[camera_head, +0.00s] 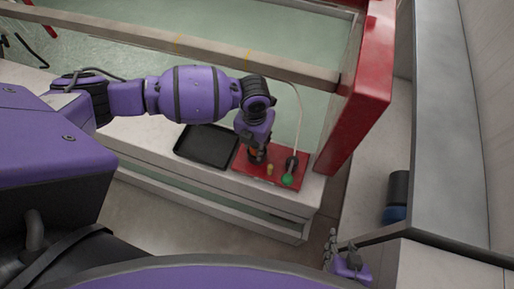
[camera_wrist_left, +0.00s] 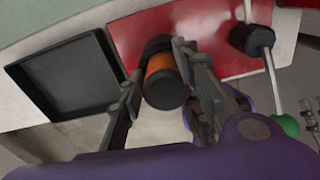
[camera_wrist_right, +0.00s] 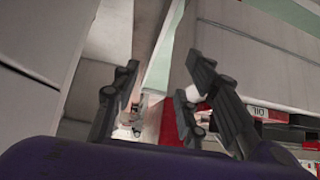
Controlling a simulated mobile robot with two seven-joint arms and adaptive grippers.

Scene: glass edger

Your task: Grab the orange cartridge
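The orange cartridge (camera_wrist_left: 160,66) has black ends and stands on the red mat (camera_wrist_left: 122,33) in the left wrist view. My left gripper (camera_wrist_left: 158,62) is open, with one finger on each side of the cartridge. The right-hand finger is very close to it; I cannot tell whether it touches. A small gap shows at the left-hand finger. In the head view my left gripper (camera_head: 256,153) mostly hides the cartridge. My right gripper (camera_wrist_right: 158,82) is open and empty, away from the red mat; it also shows at the lower right of the head view (camera_head: 343,247).
A black tray (camera_head: 207,147) lies left of the red mat (camera_head: 298,182). A black-topped tool with a green end (camera_head: 289,178) and a small yellowish piece (camera_head: 270,169) are on the mat's right. A red post (camera_head: 357,95) rises at the right.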

